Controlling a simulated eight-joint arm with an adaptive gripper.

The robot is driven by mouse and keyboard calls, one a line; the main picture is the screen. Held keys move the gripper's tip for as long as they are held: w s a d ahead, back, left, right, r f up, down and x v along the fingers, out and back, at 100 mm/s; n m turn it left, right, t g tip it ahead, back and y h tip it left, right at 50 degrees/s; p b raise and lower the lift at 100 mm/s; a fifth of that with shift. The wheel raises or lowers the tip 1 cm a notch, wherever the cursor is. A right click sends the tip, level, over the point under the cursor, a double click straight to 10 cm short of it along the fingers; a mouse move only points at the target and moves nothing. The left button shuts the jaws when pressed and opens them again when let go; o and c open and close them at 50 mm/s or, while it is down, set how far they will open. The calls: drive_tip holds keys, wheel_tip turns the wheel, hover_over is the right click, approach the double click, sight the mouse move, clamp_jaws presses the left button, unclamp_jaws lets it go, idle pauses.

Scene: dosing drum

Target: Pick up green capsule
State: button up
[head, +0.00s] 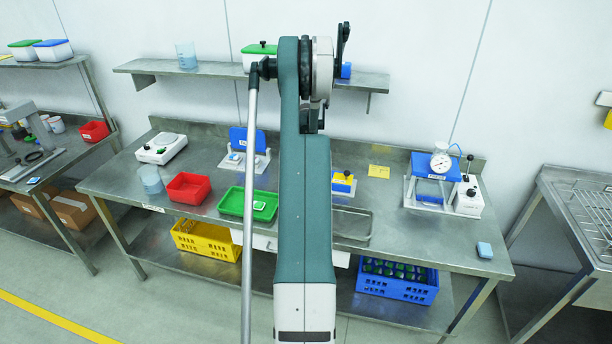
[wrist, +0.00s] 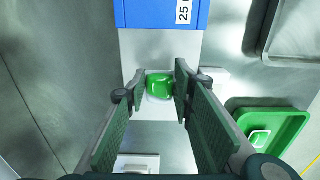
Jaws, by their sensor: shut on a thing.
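A green capsule (wrist: 159,84) shows in the wrist view between the fingertips of my gripper (wrist: 160,90). The fingers are shut on it, one on each side. It is over or on a white plate (wrist: 150,48) below a blue block (wrist: 160,12) with a "25" label; I cannot tell whether it touches the plate. In the head view my own arm hides the gripper and the capsule. The blue and white device (head: 248,143) stands at the back of the bench, left of my arm.
A green tray (wrist: 292,120) with a small white-and-green item lies right in the wrist view; the tray also shows in the head view (head: 230,205). A red tray (head: 188,188) is left of it. A gauge device (head: 428,178) stands right. The bench's front right is mostly clear.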

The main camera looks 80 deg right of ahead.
wheel_tip(320, 180, up, 9)
drive_tip(key=shift+f, duration=0.2)
drive_tip(key=shift+w+a, duration=0.1)
idle(0.7)
drive_tip(key=w+a, duration=2.1)
drive_tip(key=a, duration=0.2)
drive_tip(key=shift+f+b, duration=0.35)
drive_tip(key=shift+f, duration=0.05)
drive_tip(key=shift+d, duration=0.1)
hover_over(246, 205)
drive_tip(key=shift+f, duration=3.15)
drive_tip(key=shift+f, duration=1.85)
drive_tip(key=shift+f+b, duration=0.2)
drive_tip(key=shift+b, duration=0.15)
